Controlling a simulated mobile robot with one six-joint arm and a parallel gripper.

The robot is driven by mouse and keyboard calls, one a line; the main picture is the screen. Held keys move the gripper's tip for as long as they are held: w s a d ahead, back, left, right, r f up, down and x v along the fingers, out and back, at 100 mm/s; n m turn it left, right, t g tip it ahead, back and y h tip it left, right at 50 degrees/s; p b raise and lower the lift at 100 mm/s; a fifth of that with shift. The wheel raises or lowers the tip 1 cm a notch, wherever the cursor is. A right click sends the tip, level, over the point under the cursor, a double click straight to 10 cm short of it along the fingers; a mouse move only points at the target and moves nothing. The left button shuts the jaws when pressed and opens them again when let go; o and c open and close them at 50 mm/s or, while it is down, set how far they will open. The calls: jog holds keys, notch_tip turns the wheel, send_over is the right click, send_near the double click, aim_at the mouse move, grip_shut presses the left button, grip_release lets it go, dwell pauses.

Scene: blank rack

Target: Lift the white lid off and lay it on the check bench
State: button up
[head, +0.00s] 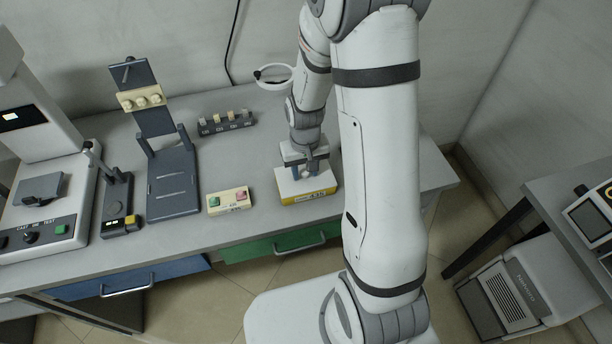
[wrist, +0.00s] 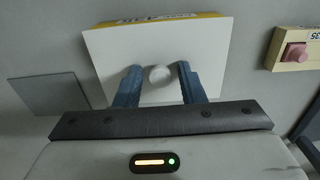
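The white lid (wrist: 110,58) lies flat on a yellow box (head: 312,198) with a printed label, on the grey bench (head: 262,215). A round pale knob (wrist: 159,76) stands in the middle of the lid. My gripper (wrist: 159,70) is over the lid, with one dark blue finger on each side of the knob. Small gaps show between the knob and both fingers, so it is open around the knob. In the head view my gripper (head: 306,170) points down at the lid and hides part of it. No surface is visibly marked as the check bench.
A box with pink and green buttons (head: 228,200) stands left of the yellow box. A dark rack (head: 227,123) with small blocks is behind. A flat grey square (wrist: 48,93) lies beside the box. Another table (head: 575,180) with an instrument is at far right.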

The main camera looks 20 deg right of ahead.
aim_at(305, 172)
jog(key=shift+f, duration=0.1)
grip_shut()
jog(key=shift+r+p, duration=2.5)
jog(key=shift+r, duration=1.1)
jog(key=shift+f, duration=0.1)
